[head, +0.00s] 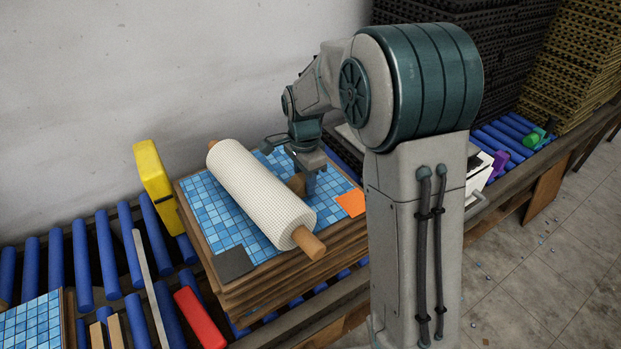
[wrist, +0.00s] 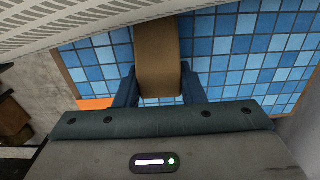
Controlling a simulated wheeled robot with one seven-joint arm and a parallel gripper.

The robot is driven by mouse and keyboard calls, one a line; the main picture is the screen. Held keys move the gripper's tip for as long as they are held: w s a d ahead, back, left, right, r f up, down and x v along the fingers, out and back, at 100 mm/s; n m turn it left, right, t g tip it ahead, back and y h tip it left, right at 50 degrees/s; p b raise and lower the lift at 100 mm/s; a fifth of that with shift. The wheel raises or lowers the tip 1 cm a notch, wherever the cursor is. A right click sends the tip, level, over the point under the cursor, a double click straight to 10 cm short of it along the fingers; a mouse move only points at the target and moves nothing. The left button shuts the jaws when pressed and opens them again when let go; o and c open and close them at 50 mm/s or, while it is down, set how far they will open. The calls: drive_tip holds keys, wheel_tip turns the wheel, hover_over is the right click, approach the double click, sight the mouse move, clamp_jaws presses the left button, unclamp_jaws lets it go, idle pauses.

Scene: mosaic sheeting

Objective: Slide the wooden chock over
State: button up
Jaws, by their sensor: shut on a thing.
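The wooden chock (wrist: 158,60) is a brown block between the two fingers of my gripper (wrist: 158,90) in the wrist view. My gripper is shut on it, low over the blue mosaic tiles. In the head view, part of the chock (head: 296,184) shows between my gripper (head: 311,183) and a white mesh roll (head: 260,195) on a wooden core. The chock's far end runs up to the roll in the wrist view; I cannot tell whether they touch. The roll lies diagonally across the blue tile sheet (head: 205,200).
The tile sheet tops a stack of wooden boards (head: 243,302) on blue rollers (head: 104,245). An orange patch (head: 351,203) and a dark grey patch (head: 234,262) lie on the sheet. A yellow block (head: 155,180) stands beside the stack; a red block (head: 200,318) lies at front left.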

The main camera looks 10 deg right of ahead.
drive_tip(key=o, duration=1.1)
drive_tip(key=shift+c, duration=0.2)
drive_tip(key=shift+r, duration=0.1)
wheel_tip(320, 180, up, 13)
drive_tip(key=b, duration=0.1)
drive_tip(key=s+d+f+n+t, duration=0.1)
drive_tip(key=s+d+f+n, duration=0.1)
drive_tip(key=s+n, duration=0.5)
drive_tip(key=s+d+f+n+t, duration=0.2)
drive_tip(key=s+n, duration=0.4)
drive_tip(key=s, duration=1)
drive_tip(key=shift+d+f+n, duration=0.4)
drive_tip(key=shift+d+f, duration=0.2)
drive_tip(key=shift+d, duration=0.6)
